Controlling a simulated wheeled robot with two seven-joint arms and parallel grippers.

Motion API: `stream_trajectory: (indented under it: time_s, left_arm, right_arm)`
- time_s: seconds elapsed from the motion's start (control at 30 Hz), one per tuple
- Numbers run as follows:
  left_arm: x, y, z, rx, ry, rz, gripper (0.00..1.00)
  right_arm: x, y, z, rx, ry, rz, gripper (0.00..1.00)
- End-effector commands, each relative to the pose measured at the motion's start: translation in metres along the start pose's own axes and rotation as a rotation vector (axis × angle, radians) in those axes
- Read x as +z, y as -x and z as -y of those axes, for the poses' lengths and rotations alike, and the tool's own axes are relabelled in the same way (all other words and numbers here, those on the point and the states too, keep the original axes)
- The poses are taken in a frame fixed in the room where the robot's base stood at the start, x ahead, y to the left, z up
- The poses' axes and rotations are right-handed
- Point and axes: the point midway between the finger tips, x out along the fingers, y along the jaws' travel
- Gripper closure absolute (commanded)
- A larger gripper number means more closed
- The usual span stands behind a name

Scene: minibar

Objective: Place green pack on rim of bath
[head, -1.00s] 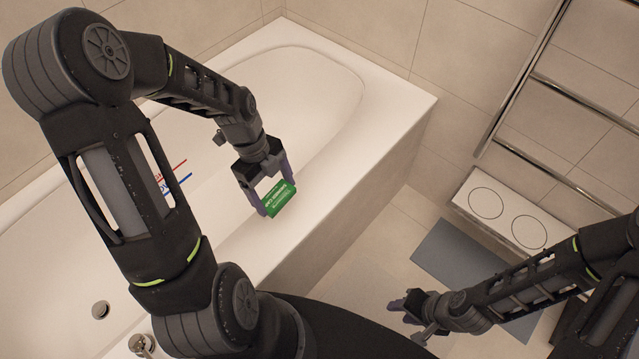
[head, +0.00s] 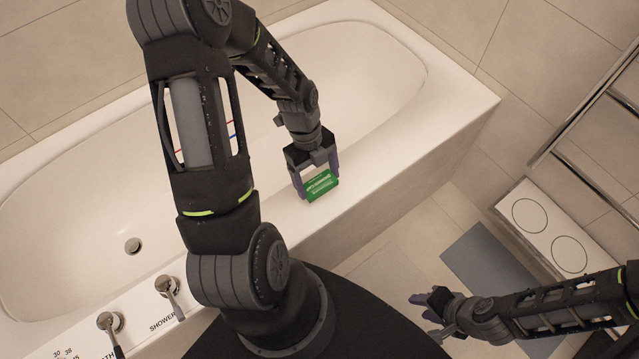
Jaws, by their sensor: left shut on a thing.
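The green pack (head: 321,186) is a small flat box with white print. My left gripper (head: 319,186) is shut on it, with one finger on each side. The pack is over the near rim of the white bath (head: 385,160); I cannot tell whether it touches the rim or hangs just above it. My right gripper (head: 425,305) is low at the right, over the floor and away from the bath. Its fingers are small and partly hidden by the wrist, so its opening is unclear.
Tap handles (head: 168,286) stand on the rim at the lower left. A drain (head: 133,246) is in the basin. A grey mat (head: 488,280) lies on the floor at right, beside a white box-like unit (head: 545,228) with two round marks. The rim right of the pack is clear.

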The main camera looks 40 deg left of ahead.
Motion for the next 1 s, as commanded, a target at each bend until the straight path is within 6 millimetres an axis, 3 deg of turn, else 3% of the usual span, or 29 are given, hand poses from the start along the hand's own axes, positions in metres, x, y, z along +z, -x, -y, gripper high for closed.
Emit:
stream_trajectory:
  time_s: [0.23,0.5,0.9,0.93,1.0]
  left_arm:
    - [0.001,-0.002,0.0,0.001,0.0,0.0,0.57]
    - [0.009,-0.034,0.0,0.002,-0.001,-0.001,0.57]
    - [0.011,-0.039,0.0,0.0,0.0,0.0,0.57]
    - [0.011,-0.039,0.0,0.0,0.0,0.001,0.19]
    - [0.011,-0.038,0.0,0.0,0.0,0.001,0.13]
  right_arm:
    - [0.0,0.0,0.0,0.0,0.0,0.0,0.64]
    - [0.0,-0.002,-0.001,0.0,0.0,0.0,0.64]
    - [0.0,-0.006,-0.002,0.0,0.0,0.0,0.64]
    - [0.0,-0.006,-0.002,0.0,0.0,0.0,0.64]
    - [0.0,-0.004,-0.002,0.0,0.0,0.0,0.64]
